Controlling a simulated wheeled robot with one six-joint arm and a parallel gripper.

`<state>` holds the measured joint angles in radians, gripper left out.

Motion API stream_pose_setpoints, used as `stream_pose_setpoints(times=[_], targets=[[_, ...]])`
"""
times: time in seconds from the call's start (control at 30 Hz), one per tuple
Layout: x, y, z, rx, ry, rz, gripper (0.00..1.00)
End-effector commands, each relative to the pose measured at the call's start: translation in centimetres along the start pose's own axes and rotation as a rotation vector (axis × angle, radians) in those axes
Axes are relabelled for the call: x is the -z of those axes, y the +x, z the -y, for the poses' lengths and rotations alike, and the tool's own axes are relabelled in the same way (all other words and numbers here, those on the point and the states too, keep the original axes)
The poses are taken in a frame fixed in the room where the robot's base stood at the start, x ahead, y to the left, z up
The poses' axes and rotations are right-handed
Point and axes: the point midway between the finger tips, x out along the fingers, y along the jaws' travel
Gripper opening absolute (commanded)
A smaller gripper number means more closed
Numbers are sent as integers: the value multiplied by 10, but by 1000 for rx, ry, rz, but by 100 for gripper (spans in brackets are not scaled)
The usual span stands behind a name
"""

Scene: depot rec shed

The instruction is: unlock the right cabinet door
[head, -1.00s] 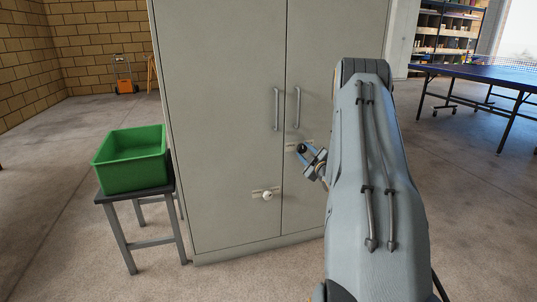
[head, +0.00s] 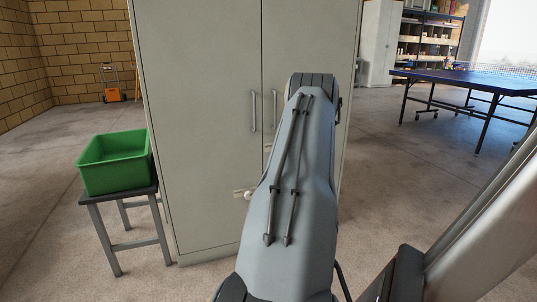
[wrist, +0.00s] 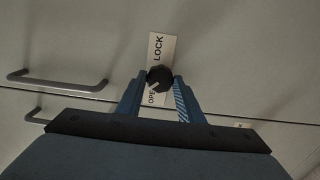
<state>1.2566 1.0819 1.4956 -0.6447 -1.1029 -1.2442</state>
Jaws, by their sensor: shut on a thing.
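The grey two-door cabinet (head: 205,110) stands ahead; its right door (head: 310,40) is partly covered by my arm in the head view. In the wrist view a round black knob (wrist: 159,77) sits on a pale label (wrist: 162,47) reading LOCK above and OPE below, the last part hidden. A pale mark on the knob's lower left seems to face the OPE end. My gripper (wrist: 160,84) is shut on the knob, one blue finger on each side. In the head view the gripper and this knob are hidden behind my arm.
A white knob (head: 247,195) is on the left door, close beside my arm. Two bar handles (head: 253,112) flank the door seam. A green bin (head: 115,165) stands on a stool (head: 120,198) at left. A blue table-tennis table (head: 465,82) is at right. Floor between is clear.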

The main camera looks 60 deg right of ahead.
Motion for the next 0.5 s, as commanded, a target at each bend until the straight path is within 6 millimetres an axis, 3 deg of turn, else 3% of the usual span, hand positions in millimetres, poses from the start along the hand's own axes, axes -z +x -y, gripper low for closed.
stream_pose_setpoints(times=[0.47, 0.5], targets=[[-7, -2, 0, -1, -17, 7, 0], [-7, -2, 0, -1, -17, 7, 36]])
